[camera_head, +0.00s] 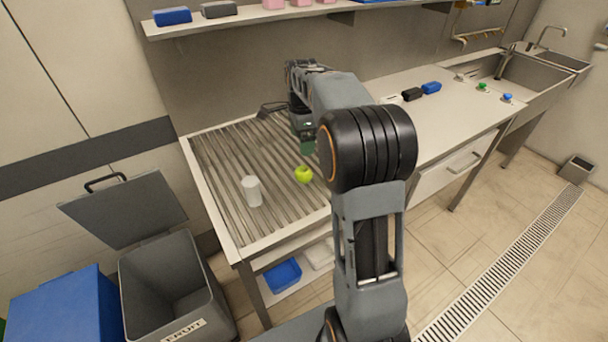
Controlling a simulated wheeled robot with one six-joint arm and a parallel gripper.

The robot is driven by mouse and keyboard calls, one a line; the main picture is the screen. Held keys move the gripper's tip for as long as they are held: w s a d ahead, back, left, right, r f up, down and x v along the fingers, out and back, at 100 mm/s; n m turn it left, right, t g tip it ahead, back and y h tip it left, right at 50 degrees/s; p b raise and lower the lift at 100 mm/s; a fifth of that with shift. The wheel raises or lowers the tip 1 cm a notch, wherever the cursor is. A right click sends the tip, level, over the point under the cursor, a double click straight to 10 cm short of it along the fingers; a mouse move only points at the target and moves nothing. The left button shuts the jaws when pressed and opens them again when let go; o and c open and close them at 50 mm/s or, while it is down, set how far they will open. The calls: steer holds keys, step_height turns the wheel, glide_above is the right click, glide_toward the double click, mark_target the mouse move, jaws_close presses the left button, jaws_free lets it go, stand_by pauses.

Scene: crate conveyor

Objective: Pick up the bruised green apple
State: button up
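A bright yellow-green apple (303,175) sits on the ribbed metal surface of the conveyor (215,165), near its right side. At this size I cannot make out a bruise on it. My gripper (288,122) is at the end of my arm, above and behind the apple and apart from it. My arm partly hides the gripper, and I cannot tell how far its fingers are spread.
A white cup (252,191) stands left of the apple. An open grey bin marked FRUIT (165,285) is at the lower left, beside a blue bin (65,308). A shelf (290,17) runs above. A counter with a sink (535,70) extends right.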

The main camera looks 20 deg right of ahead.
mark_target(304, 169)
steer(key=shift+m, duration=0.4)
steer(key=f, duration=0.7)
steer(key=shift+w+d+f, duration=0.2)
steer(key=shift+d+f, duration=0.05)
steer(key=shift+f, duration=0.15)
steer(key=shift+s+f, duration=0.1)
steer(key=shift+f, duration=3)
steer(key=c, duration=1)
